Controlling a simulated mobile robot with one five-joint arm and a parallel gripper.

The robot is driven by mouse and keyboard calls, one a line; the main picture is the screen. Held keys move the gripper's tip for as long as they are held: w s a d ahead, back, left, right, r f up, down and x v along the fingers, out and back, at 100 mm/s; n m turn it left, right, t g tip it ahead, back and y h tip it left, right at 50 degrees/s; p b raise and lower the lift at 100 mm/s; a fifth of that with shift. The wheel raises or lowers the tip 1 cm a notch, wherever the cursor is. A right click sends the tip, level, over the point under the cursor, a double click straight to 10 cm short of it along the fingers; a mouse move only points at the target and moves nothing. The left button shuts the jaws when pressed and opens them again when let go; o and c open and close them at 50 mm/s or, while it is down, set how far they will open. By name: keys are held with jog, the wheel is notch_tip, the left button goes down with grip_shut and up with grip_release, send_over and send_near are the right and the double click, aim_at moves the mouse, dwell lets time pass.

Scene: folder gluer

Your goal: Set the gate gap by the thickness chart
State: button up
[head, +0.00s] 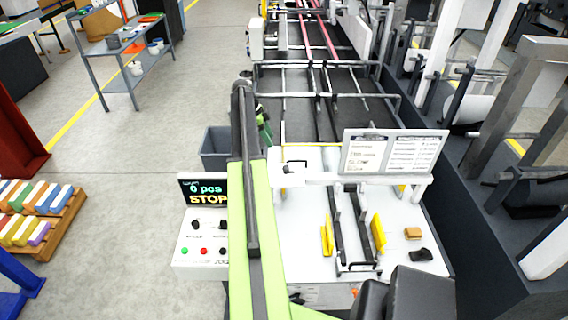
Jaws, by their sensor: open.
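The thickness chart (393,153) is a white board with two printed sheets, standing above the feeder table; its text is too small to read. Below it a white crossbar (335,180), which looks like the gate, spans the table, with a dark knob (286,169) at its left. The gap under the crossbar cannot be made out. Dark rails (342,235) run under the bar between two yellow side guides (327,236) (378,233). My light-green arm crosses left of the table's middle and hides part of it. I cannot see my gripper's fingertips.
A control panel (202,243) at left has buttons and a display (204,190) reading "0 pcs STOP". A tan block (412,233) and a black item (420,255) lie at the table's right. A grey bin (215,148) stands behind.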

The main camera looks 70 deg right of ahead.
aim_at(285, 166)
jog(key=b+x, duration=1.6)
jog(key=x, duration=0.1)
jog(key=shift+f, duration=0.3)
jog(key=shift+r, duration=0.15)
grip_shut()
jog(key=shift+w+d, duration=0.1)
jog(key=shift+d, duration=0.25)
jog(key=shift+a, duration=0.3)
